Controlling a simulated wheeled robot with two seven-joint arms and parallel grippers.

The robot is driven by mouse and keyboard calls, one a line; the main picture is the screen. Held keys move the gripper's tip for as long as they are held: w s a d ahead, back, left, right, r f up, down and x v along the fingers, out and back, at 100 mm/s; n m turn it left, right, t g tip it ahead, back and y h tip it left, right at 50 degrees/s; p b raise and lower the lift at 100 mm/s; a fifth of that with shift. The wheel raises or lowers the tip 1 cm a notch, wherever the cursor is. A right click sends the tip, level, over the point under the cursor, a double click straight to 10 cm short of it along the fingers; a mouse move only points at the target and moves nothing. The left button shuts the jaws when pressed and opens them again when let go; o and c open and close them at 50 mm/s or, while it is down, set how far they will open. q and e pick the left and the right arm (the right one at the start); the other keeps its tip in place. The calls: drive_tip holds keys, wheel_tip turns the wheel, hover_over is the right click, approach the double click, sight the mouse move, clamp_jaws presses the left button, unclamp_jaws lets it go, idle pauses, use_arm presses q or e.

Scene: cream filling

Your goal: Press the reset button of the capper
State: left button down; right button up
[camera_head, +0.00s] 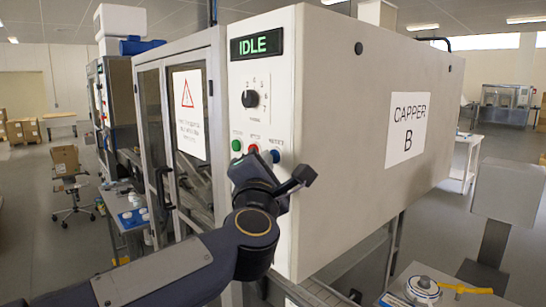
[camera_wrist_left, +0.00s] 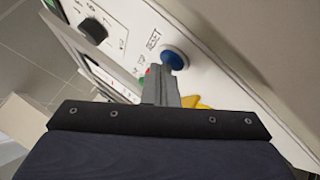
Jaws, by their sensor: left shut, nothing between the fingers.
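The capper (camera_head: 335,110) is a large cream cabinet with a "CAPPER B" sign (camera_head: 407,129). Its front panel has a green "IDLE" display (camera_head: 257,46), a black knob (camera_head: 250,98), a green button (camera_head: 236,145), a red button (camera_head: 254,148) and a blue button (camera_head: 275,156). In the left wrist view the blue button (camera_wrist_left: 175,60) is beside the word RESET. My left gripper (camera_head: 267,161) is shut and empty, in front of the panel. Its fingertips (camera_wrist_left: 163,76) overlap the lower left edge of the blue button in the left wrist view; I cannot tell whether they touch. My right gripper is not in view.
A glass-doored enclosure (camera_head: 150,110) with a warning sign (camera_head: 189,114) adjoins the capper on the left. A white table (camera_head: 410,275) with a round white object (camera_head: 422,289) and a yellow item (camera_head: 466,289) stands at lower right.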

use_arm(q)
drive_tip(key=shift+s+a, duration=0.25)
idle(0.3)
drive_tip(key=s+a+b, duration=0.2)
drive_tip(key=s+a, duration=0.1)
drive_tip(key=a, duration=0.2)
drive_tip(key=shift+s, duration=0.25)
